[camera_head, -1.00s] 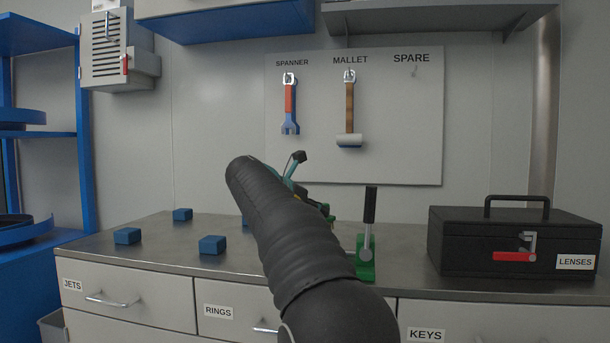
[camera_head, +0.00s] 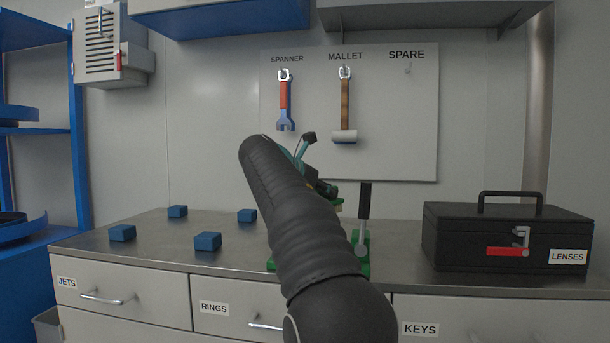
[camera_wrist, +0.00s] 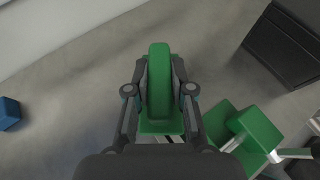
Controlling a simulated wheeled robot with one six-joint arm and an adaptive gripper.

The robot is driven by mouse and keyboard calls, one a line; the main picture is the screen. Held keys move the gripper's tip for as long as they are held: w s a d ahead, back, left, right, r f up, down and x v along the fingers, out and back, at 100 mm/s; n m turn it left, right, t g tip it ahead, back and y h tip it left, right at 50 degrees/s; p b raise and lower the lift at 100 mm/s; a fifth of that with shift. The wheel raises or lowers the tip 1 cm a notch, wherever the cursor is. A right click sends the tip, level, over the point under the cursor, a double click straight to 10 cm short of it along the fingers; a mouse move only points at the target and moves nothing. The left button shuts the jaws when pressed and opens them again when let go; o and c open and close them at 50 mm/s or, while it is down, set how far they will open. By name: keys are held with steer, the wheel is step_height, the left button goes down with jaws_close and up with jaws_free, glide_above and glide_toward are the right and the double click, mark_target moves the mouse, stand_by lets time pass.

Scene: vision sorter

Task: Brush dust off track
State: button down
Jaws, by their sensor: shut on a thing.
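My gripper (camera_wrist: 160,92) is shut on a green upright handle-like piece (camera_wrist: 159,70) in the wrist view. The piece has a wider green part at its lower end. It looks like the brush, but I see no bristles. In the head view my dark arm hides most of the gripper, which is above the bench's middle. A green fixture with a black-handled lever (camera_head: 363,240) stands on the bench behind my arm. A green fixture (camera_wrist: 258,132) also shows at the lower right of the wrist view. I cannot make out a track or dust.
Several blue blocks (camera_head: 208,241) lie on the left of the grey bench (camera_head: 150,242). A black case (camera_head: 505,240) labelled LENSES stands on the right. A spanner (camera_head: 285,100) and a mallet (camera_head: 345,108) hang on the wall board (camera_head: 400,130); its SPARE hook is empty.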

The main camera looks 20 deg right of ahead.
steer(key=shift+r, duration=2.45)
steer(key=shift+f, duration=0.1)
steer(key=shift+f, duration=3.75)
steer(key=shift+a+f, duration=0.1)
steer(key=shift+f, duration=0.15)
steer(key=shift+w+a, duration=0.35)
steer(key=shift+a, duration=0.05)
